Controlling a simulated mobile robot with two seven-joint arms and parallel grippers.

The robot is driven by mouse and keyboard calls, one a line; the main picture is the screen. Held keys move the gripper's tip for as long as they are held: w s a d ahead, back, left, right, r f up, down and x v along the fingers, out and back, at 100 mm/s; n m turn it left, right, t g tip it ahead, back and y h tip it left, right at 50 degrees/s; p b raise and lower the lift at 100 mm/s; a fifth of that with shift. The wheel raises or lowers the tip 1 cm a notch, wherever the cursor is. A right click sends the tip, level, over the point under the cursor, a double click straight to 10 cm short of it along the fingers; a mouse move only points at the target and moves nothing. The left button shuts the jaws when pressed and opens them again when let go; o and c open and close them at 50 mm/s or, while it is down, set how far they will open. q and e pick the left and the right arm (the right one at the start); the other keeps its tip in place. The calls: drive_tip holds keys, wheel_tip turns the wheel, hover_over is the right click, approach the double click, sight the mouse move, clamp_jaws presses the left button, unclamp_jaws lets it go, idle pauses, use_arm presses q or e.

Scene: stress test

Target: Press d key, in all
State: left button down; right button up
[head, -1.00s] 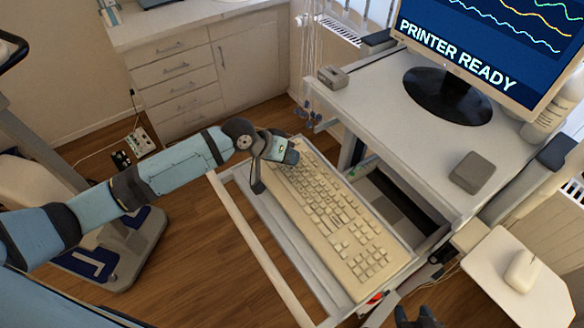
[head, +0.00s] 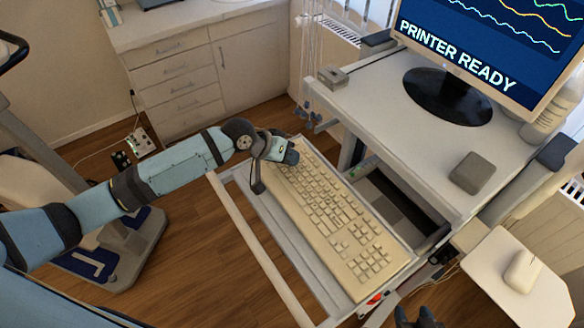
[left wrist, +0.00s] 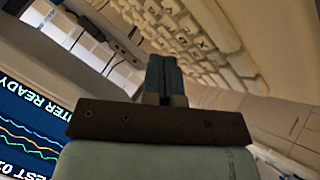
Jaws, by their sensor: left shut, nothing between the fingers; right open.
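A beige keyboard (head: 330,210) lies on a pull-out tray (head: 287,262) below the desk top. My left gripper (head: 291,158) is shut and empty over the far left end of the keyboard, close to the keys. In the left wrist view its closed fingers (left wrist: 164,65) point at the keys of the keyboard (left wrist: 222,35), with a few letters showing, one of them X-like. I cannot pick out the d key or tell whether the fingertips touch a key. My right gripper (head: 420,318) is open, partly cut off at the bottom edge of the head view.
A monitor (head: 490,45) reading PRINTER READY stands on the desk (head: 400,130), beside a small grey box (head: 472,173). A white mouse (head: 522,271) lies on a side shelf (head: 500,255) at the right. White drawers (head: 180,75) stand behind.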

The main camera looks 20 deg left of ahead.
idle(0.7)
use_arm(q)
drive_tip(key=shift+f, duration=0.4)
drive_tip(key=shift+f, duration=0.3)
idle(0.3)
drive_tip(key=shift+r+p, duration=0.75)
drive_tip(key=shift+p, duration=0.2)
